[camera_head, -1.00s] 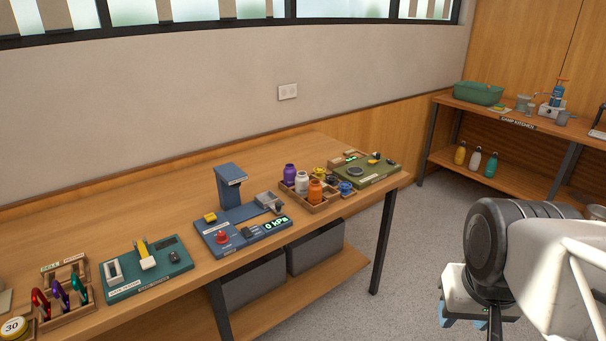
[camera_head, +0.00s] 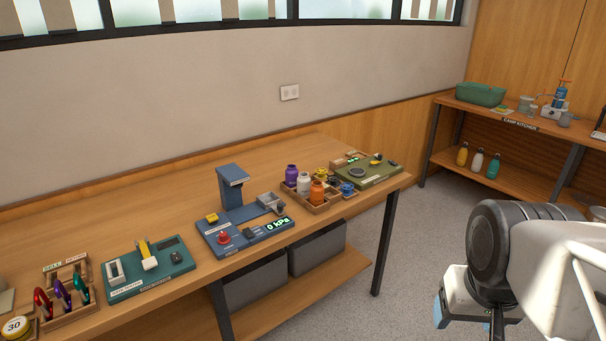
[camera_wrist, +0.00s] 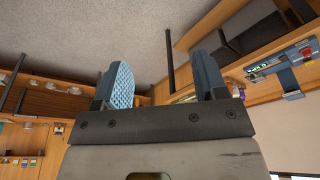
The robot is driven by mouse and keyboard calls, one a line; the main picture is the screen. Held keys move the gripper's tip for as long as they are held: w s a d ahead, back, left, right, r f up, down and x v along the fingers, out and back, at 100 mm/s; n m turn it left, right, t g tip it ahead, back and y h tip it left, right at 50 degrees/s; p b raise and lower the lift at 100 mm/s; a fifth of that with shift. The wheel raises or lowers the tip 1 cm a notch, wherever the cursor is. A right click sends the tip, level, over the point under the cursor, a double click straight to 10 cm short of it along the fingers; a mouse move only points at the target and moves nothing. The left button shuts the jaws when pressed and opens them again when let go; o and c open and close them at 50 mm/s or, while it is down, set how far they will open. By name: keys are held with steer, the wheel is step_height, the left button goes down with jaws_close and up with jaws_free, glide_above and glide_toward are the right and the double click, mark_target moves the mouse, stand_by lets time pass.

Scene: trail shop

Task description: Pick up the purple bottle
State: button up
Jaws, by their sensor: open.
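The purple bottle (camera_head: 292,175) stands upright in a wooden tray (camera_head: 327,207) near the right end of the long workbench in the head view. A white bottle (camera_head: 304,182) and an orange bottle (camera_head: 317,191) stand in a row in front of it. My gripper shows in the wrist view (camera_wrist: 160,88) with its two blue-padded fingers apart and nothing between them. In the head view my gripper is low at the right, over the floor, well away from the bench and partly hidden by my arm.
A blue device with a pressure display (camera_head: 245,222) stands left of the tray. A green scale board (camera_head: 367,172) lies right of it. Grey bins (camera_head: 318,249) sit under the bench. A camp kitchen shelf (camera_head: 521,125) stands at the back right.

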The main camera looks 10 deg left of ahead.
steer(key=o, duration=0.3)
